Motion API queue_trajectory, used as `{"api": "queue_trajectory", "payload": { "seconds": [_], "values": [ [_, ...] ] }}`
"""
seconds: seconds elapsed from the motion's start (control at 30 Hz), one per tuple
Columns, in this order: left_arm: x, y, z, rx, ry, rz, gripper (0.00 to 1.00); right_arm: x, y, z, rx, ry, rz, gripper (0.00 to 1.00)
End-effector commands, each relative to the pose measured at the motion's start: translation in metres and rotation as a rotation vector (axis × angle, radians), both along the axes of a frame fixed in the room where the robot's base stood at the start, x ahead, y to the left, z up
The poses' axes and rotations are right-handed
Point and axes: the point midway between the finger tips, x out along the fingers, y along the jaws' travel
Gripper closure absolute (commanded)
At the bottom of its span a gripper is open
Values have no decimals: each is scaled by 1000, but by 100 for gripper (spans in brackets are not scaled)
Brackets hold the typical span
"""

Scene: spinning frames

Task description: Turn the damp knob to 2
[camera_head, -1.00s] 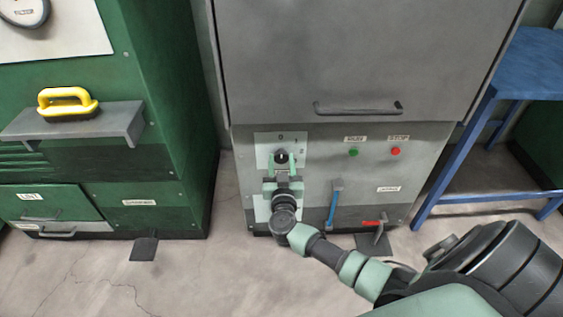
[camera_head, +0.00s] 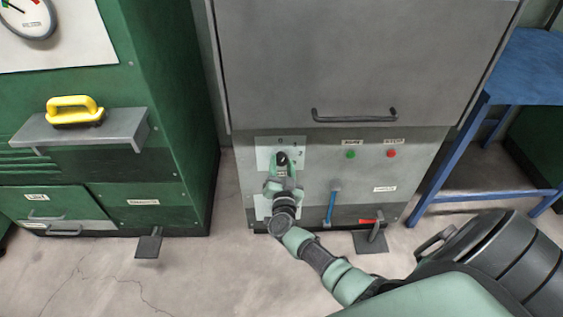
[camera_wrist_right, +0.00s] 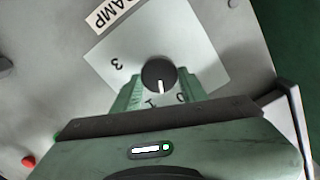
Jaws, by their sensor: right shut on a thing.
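The damp knob (camera_head: 282,158) is a small dark round knob on a light plate (camera_head: 264,154) on the grey cabinet's front. My right gripper (camera_head: 282,166) is shut on it, one finger on each side. In the right wrist view the knob (camera_wrist_right: 158,72) has a white pointer mark between the 0 and the 1, nearer the 1. The 3 shows to the knob's left there; the 2 cannot be made out and may be behind a finger. The DAMP label (camera_wrist_right: 108,16) is at the top. My left gripper is not in view.
Right of the knob are a green button (camera_head: 351,154), a red button (camera_head: 391,153), a blue-handled lever (camera_head: 331,207) and a red-handled lever (camera_head: 370,221). A green cabinet (camera_head: 175,120) stands left and a blue bench (camera_head: 530,70) right.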

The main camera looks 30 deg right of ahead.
Motion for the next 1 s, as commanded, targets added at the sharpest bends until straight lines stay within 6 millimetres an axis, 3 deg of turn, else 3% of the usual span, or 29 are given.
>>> {"api": "queue_trajectory", "payload": {
  "seconds": [0.37,1.0],
  "values": [
    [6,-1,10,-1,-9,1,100,-2,0,-5,307,-184,-1,98],
    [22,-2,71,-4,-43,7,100,-2,-2,-7,789,-480,-2,98]
  ]
}}
